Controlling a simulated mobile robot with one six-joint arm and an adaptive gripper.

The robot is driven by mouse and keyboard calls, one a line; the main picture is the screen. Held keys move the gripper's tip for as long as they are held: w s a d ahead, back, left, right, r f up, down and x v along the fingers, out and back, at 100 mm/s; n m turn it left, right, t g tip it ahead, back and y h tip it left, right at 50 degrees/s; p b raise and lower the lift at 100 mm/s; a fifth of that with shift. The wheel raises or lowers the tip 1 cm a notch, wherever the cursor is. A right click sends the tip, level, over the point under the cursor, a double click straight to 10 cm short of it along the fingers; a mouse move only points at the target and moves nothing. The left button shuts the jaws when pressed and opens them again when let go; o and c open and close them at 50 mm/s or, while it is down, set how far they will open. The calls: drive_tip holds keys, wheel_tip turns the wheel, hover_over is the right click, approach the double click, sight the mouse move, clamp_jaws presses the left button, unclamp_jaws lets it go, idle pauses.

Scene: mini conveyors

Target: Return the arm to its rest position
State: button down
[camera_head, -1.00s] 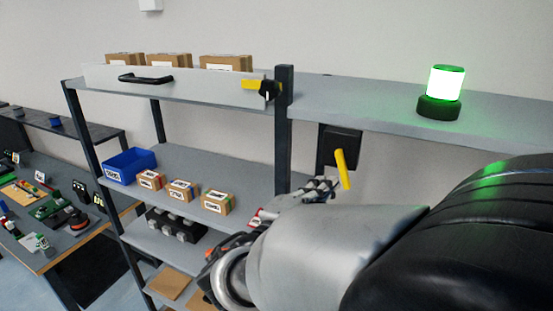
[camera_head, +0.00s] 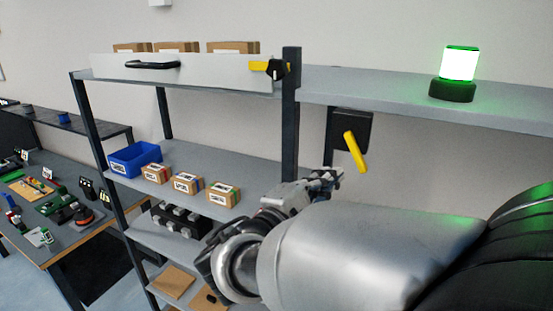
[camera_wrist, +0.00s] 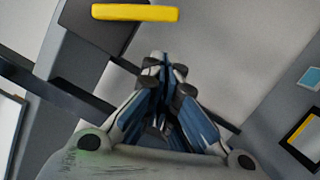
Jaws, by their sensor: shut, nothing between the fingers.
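My arm (camera_head: 360,245) reaches from the lower right of the head view across the front of the shelving. My gripper (camera_head: 328,178) is at its far end, below and left of a yellow handle (camera_head: 355,152) on a black wall box (camera_head: 340,125), with a gap between them. In the wrist view, my gripper (camera_wrist: 165,62) has its fingers drawn together with nothing between them. The yellow handle (camera_wrist: 135,13) and its dark box (camera_wrist: 95,22) lie beyond the fingertips at the top left.
A grey shelf rack (camera_head: 240,160) holds a blue bin (camera_head: 120,164) and small cartons (camera_head: 188,185). Above is a drawer front (camera_head: 215,73) with a yellow-handled latch (camera_head: 268,67). A lit green beacon (camera_head: 457,75) stands on the right shelf (camera_head: 390,93). A cluttered workbench (camera_head: 90,232) is at left.

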drive_tip(key=w+a+f+v, duration=0.1)
drive_tip(key=v, duration=0.9)
drive_tip(key=s+d+f+m+g+y+b, duration=0.35)
drive_tip(key=s+d+f+m+g, duration=0.25)
drive_tip(key=s+d+f+g, duration=0.7)
drive_tip(key=s+f+m+t+y+b, duration=0.1)
drive_tip(key=s+f+m+y+b, duration=0.2)
drive_tip(key=s+f+y, duration=0.35)
drive_tip(key=a+f+m+t+y+b, duration=0.2)
drive_tip(key=a+f+m+t+y, duration=0.1)
drive_tip(key=a+m, duration=0.1)
drive_tip(key=shift+w+a+f, duration=0.3)
drive_tip(key=shift+w+a, duration=0.15)
drive_tip(key=shift+a, duration=0.25)
